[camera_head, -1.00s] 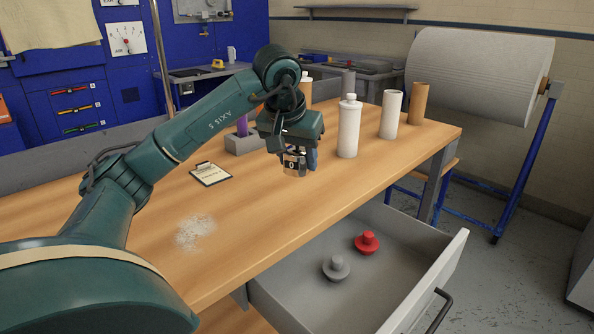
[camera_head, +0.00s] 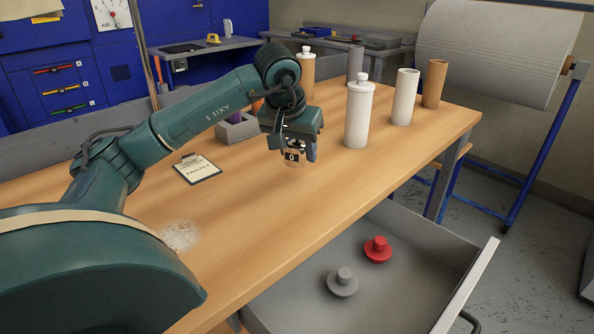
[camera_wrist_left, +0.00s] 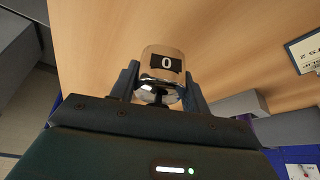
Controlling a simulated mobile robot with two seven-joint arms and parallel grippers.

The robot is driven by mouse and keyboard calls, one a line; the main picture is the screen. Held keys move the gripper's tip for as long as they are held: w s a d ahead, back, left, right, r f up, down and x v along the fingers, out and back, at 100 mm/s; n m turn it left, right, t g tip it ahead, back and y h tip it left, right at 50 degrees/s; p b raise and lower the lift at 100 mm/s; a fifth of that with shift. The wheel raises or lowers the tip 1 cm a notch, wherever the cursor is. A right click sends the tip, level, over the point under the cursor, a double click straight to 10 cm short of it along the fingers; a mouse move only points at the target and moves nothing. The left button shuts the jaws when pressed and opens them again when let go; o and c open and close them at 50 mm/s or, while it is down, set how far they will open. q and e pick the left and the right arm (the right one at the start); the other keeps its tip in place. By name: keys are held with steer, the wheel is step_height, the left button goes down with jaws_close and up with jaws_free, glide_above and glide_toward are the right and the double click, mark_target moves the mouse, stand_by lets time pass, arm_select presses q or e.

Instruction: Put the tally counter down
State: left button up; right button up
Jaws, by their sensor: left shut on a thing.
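The tally counter (camera_head: 293,157) is a small shiny metal piece with a black window reading 0. It is held in my left gripper (camera_head: 296,146), which points down over the wooden workbench (camera_head: 275,205). In the left wrist view the counter (camera_wrist_left: 163,66) sits between the two fingers of the left gripper (camera_wrist_left: 160,88), with the bench top behind it. I cannot tell for sure whether the counter touches the bench. My right gripper is not in view.
A white bottle (camera_head: 358,115), a white tube (camera_head: 404,97) and a brown tube (camera_head: 434,84) stand to the right. A clipboard (camera_head: 197,169) and pale powder (camera_head: 180,236) lie left. An open drawer (camera_head: 400,238) below holds a red knob (camera_head: 377,249) and a grey knob (camera_head: 342,282).

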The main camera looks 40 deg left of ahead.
mark_target(297, 181)
arm_select(q)
step_height(297, 181, down, 4)
steer(key=shift+r+b, duration=0.1)
steer(key=shift+b, duration=0.3)
steer(key=shift+f, duration=0.3)
steer(key=shift+r, duration=0.1)
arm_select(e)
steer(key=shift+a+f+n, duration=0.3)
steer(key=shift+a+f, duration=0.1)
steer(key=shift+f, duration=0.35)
arm_select(q)
steer(key=shift+f, duration=0.25)
steer(key=o, duration=1)
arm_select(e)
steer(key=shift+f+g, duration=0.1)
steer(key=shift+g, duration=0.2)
arm_select(q)
steer(key=shift+r, duration=0.1)
